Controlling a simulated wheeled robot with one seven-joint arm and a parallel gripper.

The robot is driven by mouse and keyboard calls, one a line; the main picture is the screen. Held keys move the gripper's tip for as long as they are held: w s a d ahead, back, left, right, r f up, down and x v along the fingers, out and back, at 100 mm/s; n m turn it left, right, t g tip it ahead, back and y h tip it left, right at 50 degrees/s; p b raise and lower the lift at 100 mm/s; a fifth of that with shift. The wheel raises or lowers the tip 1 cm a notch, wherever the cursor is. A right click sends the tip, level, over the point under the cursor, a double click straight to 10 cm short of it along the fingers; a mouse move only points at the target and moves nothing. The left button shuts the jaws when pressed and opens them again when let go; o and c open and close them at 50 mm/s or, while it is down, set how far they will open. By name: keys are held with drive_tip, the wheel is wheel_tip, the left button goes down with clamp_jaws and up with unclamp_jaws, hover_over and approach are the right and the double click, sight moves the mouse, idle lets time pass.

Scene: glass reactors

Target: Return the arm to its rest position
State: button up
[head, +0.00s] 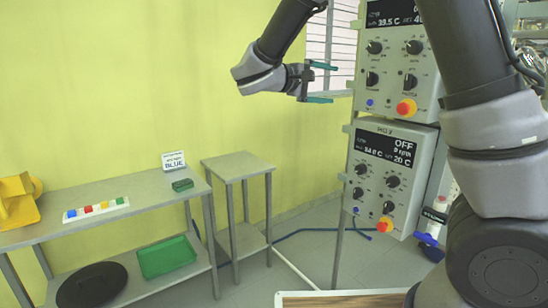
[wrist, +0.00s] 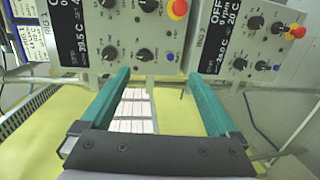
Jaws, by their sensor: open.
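My gripper (head: 322,82) is raised in the air in front of the yellow wall and the window, left of the control boxes in the head view. Its two teal fingers are apart with nothing between them; the wrist view also shows the open fingers (wrist: 158,98). My arm reaches in from the upper right and bends over to the gripper. In the wrist view the fingertips point toward the lower edge of the Rig 1 control box (wrist: 120,35); I cannot tell whether they touch it.
Two control boxes, the upper (head: 402,60) and the lower Rig 2 box (head: 386,175), hang close to the gripper. A small table (head: 238,164) and a bench (head: 110,232) with colored blocks stand at the left. Air above them is free.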

drive_tip(key=s+d+f+m+g+y, duration=0.2)
drive_tip(key=s+d+g+y, duration=0.1)
drive_tip(key=s+d, duration=0.3)
drive_tip(key=s+d+f+m+g+y, duration=0.25)
drive_tip(key=s+d+g, duration=0.2)
drive_tip(key=d, duration=0.35)
drive_tip(key=s+a+r+m+t+y, duration=0.1)
drive_tip(key=s+m+t+y, duration=0.2)
drive_tip(key=s+y, duration=0.2)
drive_tip(key=s+a+r+m+t+y, duration=0.2)
drive_tip(key=s+m+t+y, duration=0.1)
drive_tip(key=s+y, duration=0.2)
drive_tip(key=shift+s+a+r, duration=0.15)
drive_tip(key=shift+s+a, duration=0.1)
drive_tip(key=shift+s, duration=0.8)
drive_tip(key=shift+y, duration=0.25)
